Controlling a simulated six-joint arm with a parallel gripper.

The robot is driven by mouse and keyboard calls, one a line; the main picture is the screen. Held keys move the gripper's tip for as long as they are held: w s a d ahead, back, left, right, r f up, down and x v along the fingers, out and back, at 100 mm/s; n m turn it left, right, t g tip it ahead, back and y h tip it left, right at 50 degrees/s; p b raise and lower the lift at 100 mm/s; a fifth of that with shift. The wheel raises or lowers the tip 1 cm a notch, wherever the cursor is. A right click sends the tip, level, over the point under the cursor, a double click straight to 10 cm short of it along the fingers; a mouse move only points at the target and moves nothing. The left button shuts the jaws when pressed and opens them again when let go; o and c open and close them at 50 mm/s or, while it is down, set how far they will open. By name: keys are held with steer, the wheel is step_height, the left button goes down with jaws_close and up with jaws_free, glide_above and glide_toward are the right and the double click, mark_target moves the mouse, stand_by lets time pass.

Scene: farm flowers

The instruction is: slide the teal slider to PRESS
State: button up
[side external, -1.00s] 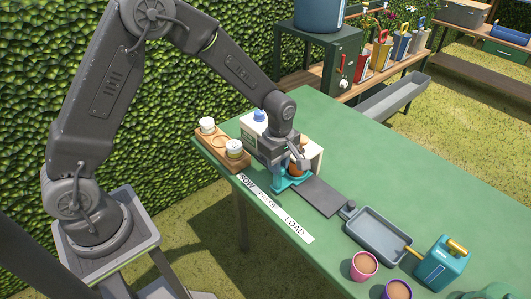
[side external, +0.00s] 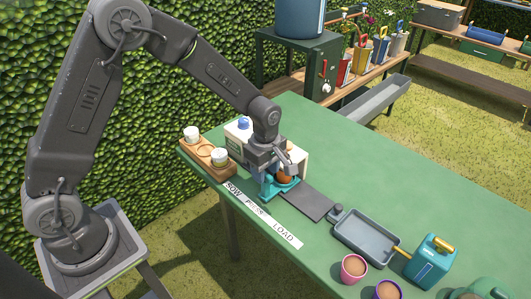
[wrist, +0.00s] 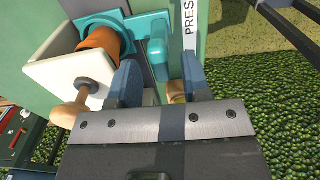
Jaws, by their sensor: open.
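The teal slider (side external: 283,188) sits on a dark grey rail (side external: 310,206) and carries a terracotta pot (side external: 285,178). Its upright teal handle (wrist: 157,47) stands level with the PRESS label (wrist: 189,22) in the wrist view. The label strip (side external: 262,214) reads SOW, PRESS, LOAD. My gripper (wrist: 163,75) is open. In the wrist view the handle shows in the gap just ahead of the fingers; I cannot tell whether they touch it. My wrist partly hides the slider from the side.
A cream box (wrist: 60,75) with a wooden knob (wrist: 68,114) stands close beside my gripper. A wooden tray with white jars (side external: 205,155) is at the table's left edge. A grey tray (side external: 365,238) lies beyond the rail, near a teal can (side external: 430,264).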

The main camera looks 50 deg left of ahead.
step_height(320, 180, up, 13)
stand_by(0.3)
steer(key=shift+r, duration=0.1)
steer(key=s+a+r+m+t, duration=0.1)
steer(key=s+r+m, duration=0.3)
steer(key=s+m, duration=0.5)
steer(key=s+a+r+m+t, duration=0.2)
steer(key=s+r+m+t, duration=0.2)
steer(key=s+m, duration=0.5)
steer(key=s+r, duration=0.1)
steer(key=s, duration=0.3)
steer(key=shift+a+t, duration=0.3)
